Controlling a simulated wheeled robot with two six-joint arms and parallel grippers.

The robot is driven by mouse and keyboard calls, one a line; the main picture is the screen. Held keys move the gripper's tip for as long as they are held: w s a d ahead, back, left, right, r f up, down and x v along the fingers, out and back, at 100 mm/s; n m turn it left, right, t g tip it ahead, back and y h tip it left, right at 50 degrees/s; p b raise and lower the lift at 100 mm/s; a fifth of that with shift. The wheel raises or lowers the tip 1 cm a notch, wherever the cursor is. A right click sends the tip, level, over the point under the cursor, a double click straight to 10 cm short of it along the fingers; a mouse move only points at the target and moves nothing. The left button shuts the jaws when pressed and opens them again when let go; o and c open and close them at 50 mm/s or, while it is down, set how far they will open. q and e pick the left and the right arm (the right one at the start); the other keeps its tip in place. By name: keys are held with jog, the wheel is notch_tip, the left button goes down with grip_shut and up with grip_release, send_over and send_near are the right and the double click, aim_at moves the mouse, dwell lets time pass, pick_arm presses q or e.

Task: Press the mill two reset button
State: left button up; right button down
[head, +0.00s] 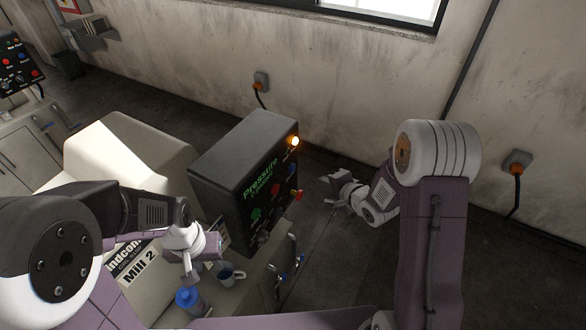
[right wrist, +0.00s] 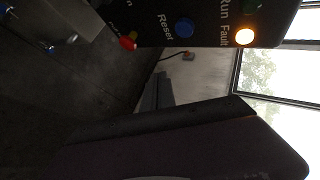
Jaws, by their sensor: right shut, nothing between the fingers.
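The Mill 2 control panel (head: 228,160) is a dark box with a slanted face of coloured buttons. Its amber fault light (head: 294,141) is lit. In the right wrist view, the blue button labelled Reset (right wrist: 184,28) is clear, between the lit Fault light (right wrist: 244,36) and a red button (right wrist: 129,41). My right gripper (head: 334,190) is shut and empty, to the right of the panel and apart from it. My left gripper (head: 203,262) hangs near a mug in front of the panel; its finger opening is unclear.
A mug (head: 232,276) and a blue-capped bottle (head: 188,301) stand on the ledge below the panel. A second panel (head: 18,62) is at far left. Floor right of the panel is clear.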

aim_at(292, 168)
jog(key=w+a, duration=0.4)
jog(key=a, duration=0.2)
jog(key=shift+b, duration=0.3)
jog(key=shift+s, duration=0.1)
dwell(0.4)
jog(key=shift+a, duration=0.1)
dwell(1.2)
jog(key=shift+w+a, duration=0.3)
